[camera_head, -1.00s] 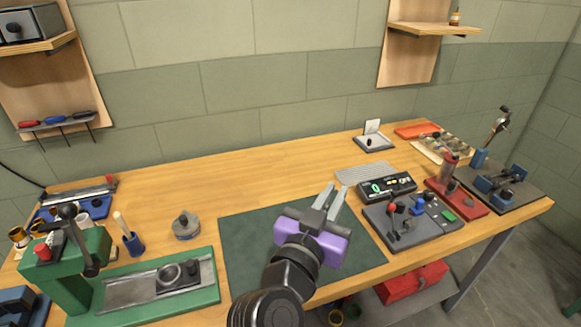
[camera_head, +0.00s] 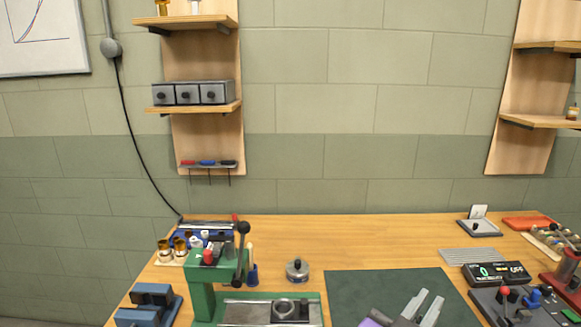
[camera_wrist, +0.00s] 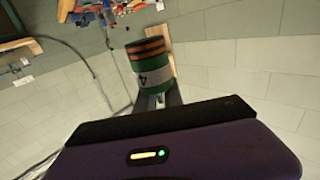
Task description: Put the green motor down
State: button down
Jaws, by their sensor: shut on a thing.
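The green motor (camera_wrist: 152,72) shows in the wrist view as a green cylinder with orange and black bands at one end and a pale label marked with a dark figure. It sits at the ends of my gripper's fingers (camera_wrist: 158,99), which are shut on it; the exact contact is partly hidden. In the head view my gripper (camera_head: 425,307) is at the bottom edge, over the dark green mat (camera_head: 360,288), with only the fingers and a bit of purple body showing. I cannot make out the motor in the head view.
A green press (camera_head: 203,285) and a round grey part (camera_head: 297,270) stand left of the mat. A black display box (camera_head: 497,273) and a dark panel with knobs (camera_head: 515,305) are at its right. The wooden bench (camera_head: 370,235) is clear behind the mat.

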jog(key=w+a+f+n+t+y, duration=0.1)
jog(key=a+f+n+t+y, duration=0.1)
jog(key=f+n+y, duration=0.3)
jog(key=w+a+f+n+t+y, duration=0.1)
jog(key=a+f+t+y, duration=0.15)
jog(key=f, duration=0.45)
jog(key=s+d+f+n+y, duration=0.1)
jog(key=s+d+f, duration=0.35)
jog(key=f, duration=0.45)
jog(key=s+d+f+n+y, duration=0.1)
jog(key=s+d+f+y, duration=0.15)
jog(key=s+f, duration=0.4)
jog(key=a+f+n+y, duration=0.1)
jog(key=a+f+y, duration=0.1)
jog(key=a+f, duration=0.2)
jog(key=shift+w+a+f+t, duration=0.15)
jog(key=shift+w+f+t, duration=0.3)
jog(key=shift+f, duration=0.55)
